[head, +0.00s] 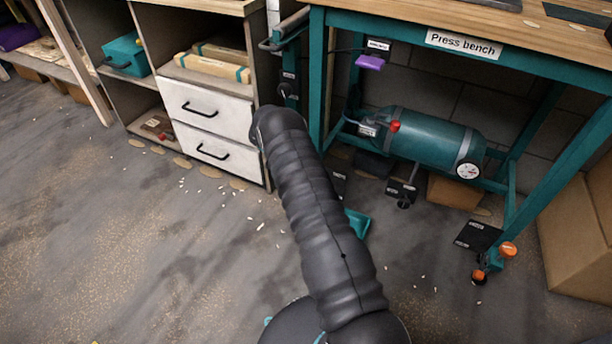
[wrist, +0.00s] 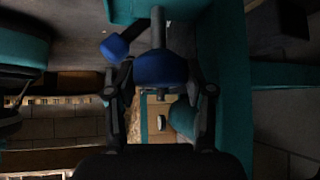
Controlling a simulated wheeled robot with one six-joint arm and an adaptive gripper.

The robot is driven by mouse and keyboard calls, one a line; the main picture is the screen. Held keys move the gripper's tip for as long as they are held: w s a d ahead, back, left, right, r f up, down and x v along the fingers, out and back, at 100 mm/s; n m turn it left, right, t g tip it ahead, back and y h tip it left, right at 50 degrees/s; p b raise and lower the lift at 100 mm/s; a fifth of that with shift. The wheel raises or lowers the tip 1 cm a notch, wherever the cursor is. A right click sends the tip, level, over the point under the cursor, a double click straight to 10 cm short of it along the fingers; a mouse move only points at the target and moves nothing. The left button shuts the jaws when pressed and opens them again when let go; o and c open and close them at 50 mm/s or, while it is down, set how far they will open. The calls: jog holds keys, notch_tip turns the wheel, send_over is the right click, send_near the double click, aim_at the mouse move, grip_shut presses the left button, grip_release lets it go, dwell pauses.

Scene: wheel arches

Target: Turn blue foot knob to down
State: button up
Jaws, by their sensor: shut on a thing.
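The blue foot knob (wrist: 160,70) shows in the wrist view on a grey rod beside a teal bench leg (wrist: 228,90). My gripper (wrist: 160,80) has one finger on each side of the knob and is shut on it. A smaller blue piece (wrist: 115,46) on a dark lever sits just left of the knob. The knob's turn position cannot be read. In the head view my dark arm reaches toward the left side of the teal press bench (head: 465,42), and my gripper and the blue knob are hidden there.
An orange knob (head: 508,249) and a lower orange piece (head: 478,276) are at the bench's right foot. A teal tank (head: 430,140) lies under the bench. White drawers (head: 207,105) stand left of my arm, a cardboard box (head: 580,235) at right. The front floor is mostly clear.

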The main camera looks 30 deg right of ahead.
jog(key=shift+s+d, duration=0.1)
jog(key=shift+d, duration=0.05)
jog(key=o, duration=0.9)
jog(key=shift+d+r, duration=0.1)
jog(key=shift+a, duration=0.2)
jog(key=shift+w+a+r, duration=0.35)
jog(key=v, duration=1)
jog(key=shift+w+a+r, duration=0.15)
jog(key=shift+r, duration=0.15)
